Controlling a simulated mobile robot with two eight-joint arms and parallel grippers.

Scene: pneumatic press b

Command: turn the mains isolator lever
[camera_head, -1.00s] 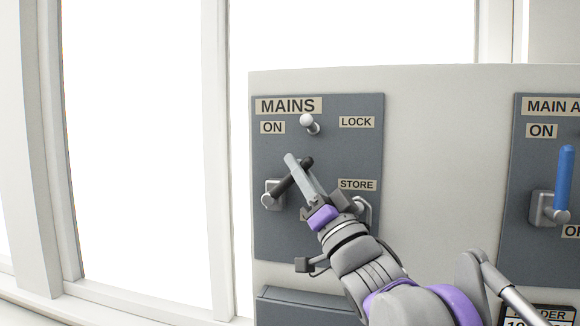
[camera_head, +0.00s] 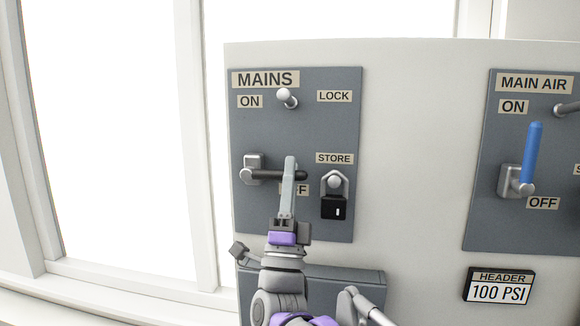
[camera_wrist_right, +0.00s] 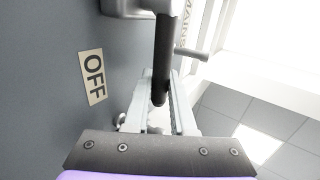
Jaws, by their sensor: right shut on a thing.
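The mains isolator lever, a black handle (camera_head: 268,174) on a grey square base (camera_head: 249,169), sits on the MAINS panel (camera_head: 325,130). The handle lies about horizontal, pointing right, just above the partly hidden OFF label (camera_head: 301,190). My right gripper (camera_head: 290,168) comes from below and is shut on the handle near its free end. In the right wrist view the black handle (camera_wrist_right: 163,50) runs down between the pale fingers (camera_wrist_right: 165,88), beside the OFF label (camera_wrist_right: 93,78). My left gripper is out of view.
A black padlock (camera_head: 334,207) hangs at STORE, just right of my gripper. A light-tipped peg (camera_head: 287,97) stands out between ON and LOCK. A blue-handled lever (camera_head: 532,152) is on the MAIN AIR panel at right. A grey box (camera_head: 345,283) juts out below.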

